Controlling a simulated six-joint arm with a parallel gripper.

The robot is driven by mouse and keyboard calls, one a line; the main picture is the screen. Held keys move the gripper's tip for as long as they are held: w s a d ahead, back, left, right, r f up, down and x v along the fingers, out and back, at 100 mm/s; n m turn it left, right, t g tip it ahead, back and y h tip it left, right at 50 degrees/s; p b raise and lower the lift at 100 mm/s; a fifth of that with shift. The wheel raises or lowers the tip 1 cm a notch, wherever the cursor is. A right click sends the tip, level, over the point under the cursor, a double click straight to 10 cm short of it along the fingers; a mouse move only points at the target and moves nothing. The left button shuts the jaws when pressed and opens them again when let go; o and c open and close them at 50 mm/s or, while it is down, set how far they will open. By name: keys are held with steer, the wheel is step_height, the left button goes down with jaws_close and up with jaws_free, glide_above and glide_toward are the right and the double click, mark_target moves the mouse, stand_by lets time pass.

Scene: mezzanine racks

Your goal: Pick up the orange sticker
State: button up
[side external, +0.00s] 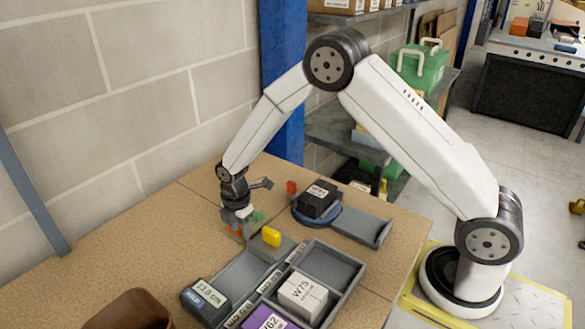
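My gripper (238,222) points down low over the tabletop, left of the yellow block and close to the table surface. A small orange patch (236,232) shows right at its fingertips; it may be the orange sticker, but the fingers partly cover it. I cannot tell whether the fingers touch it or are closed on it. A small green piece (257,217) lies just right of the fingers.
A yellow block (271,237) sits near a grey divided tray (352,290) holding a white W75 box (303,297) and a purple box (265,321). A dark box (318,199) sits on a round blue base. A red piece (291,187), dark labelled box (205,303) and brown container (135,312) stand nearby.

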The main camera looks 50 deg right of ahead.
jaws_close()
steer(key=shift+r, duration=0.1)
steer(key=shift+r, duration=0.75)
steer(key=s+d+r, duration=0.1)
steer(key=s+r, duration=1)
steer(key=s, duration=0.3)
steer(key=shift+r, duration=0.15)
steer(key=shift+d, duration=0.15)
